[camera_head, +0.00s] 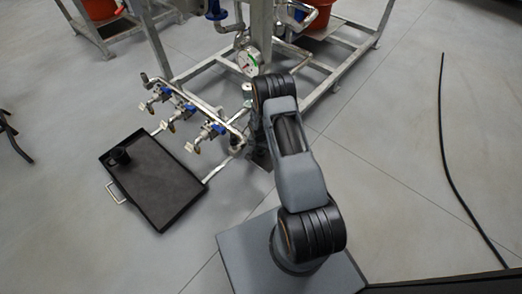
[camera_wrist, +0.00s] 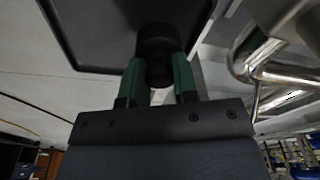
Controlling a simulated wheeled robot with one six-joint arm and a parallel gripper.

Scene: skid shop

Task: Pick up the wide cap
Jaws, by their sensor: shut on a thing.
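My gripper (camera_wrist: 157,72) has green fingers and is shut on a dark, round, cap-like piece (camera_wrist: 157,40), most likely the wide cap, in the wrist view. The fingers press on its two sides, and its wide end is beyond them. In the head view the fingers and the held piece are hidden behind or too dark against my arm. A black tray (camera_head: 168,182) lies on the floor at the left. A small black cylindrical piece (camera_head: 120,156) stands in its upper left corner, apart from my arm. A dark tray-like panel (camera_wrist: 88,32) shows behind the held piece in the wrist view.
A pipe manifold with blue-handled valves (camera_head: 187,107) stands right behind the tray, close to my arm. A pressure gauge (camera_head: 249,62) and a metal skid frame (camera_head: 328,92) are behind. A black cable (camera_head: 442,130) lies at right. Floor between is clear.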

